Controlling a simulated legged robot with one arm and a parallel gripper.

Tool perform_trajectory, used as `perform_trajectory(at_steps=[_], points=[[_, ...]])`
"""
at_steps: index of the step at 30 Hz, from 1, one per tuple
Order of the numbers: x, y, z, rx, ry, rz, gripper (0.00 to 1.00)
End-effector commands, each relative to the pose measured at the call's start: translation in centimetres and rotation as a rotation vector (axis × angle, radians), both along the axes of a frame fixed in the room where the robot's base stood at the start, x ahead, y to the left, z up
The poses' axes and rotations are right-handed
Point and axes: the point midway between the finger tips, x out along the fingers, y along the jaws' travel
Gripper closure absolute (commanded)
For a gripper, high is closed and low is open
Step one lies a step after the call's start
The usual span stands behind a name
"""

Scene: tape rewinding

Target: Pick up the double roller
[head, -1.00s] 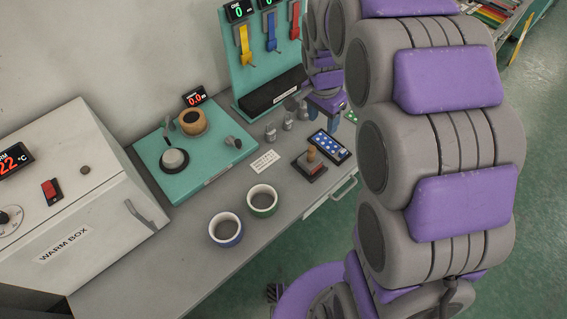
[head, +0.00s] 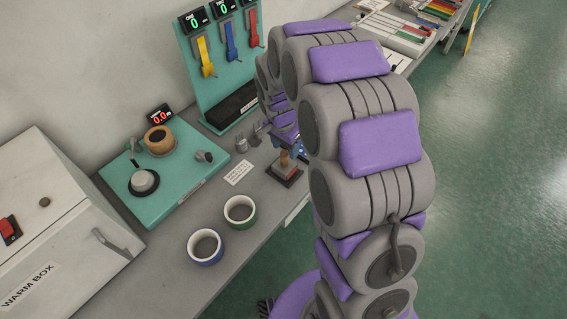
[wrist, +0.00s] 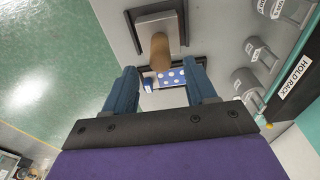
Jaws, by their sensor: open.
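In the wrist view my gripper (wrist: 162,67) is open, with its two blue-grey fingers apart and nothing between them that I can see held. Beyond the fingertips is a wooden-handled piece (wrist: 159,52) on a grey block in a dark tray. It also shows in the head view (head: 286,158), close to my gripper, which is partly hidden by my arm. Grey cylinders stand by the hold rack (wrist: 295,78) at the right of the wrist view. I cannot tell for sure which of these pieces is the double roller.
A dotted blue panel (wrist: 181,78) lies below the handle in the wrist view. A teal board (head: 165,180) and the warm box (head: 60,235) are left.

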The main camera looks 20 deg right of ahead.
Motion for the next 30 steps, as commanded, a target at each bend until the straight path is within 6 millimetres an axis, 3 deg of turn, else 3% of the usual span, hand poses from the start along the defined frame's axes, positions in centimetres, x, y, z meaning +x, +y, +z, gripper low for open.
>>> perform_trajectory(at_steps=[5, 13, 21, 30], points=[[0.1, 0.1, -1.1, 0.001, 0.000, -0.001, 0.44], [0.2, 0.2, -4.8, -0.001, 0.001, 0.000, 0.44], [0.3, 0.2, -5.2, 0.000, -0.003, 0.000, 0.44], [0.3, 0.2, -5.2, 0.000, -0.001, 0.000, 0.73]])
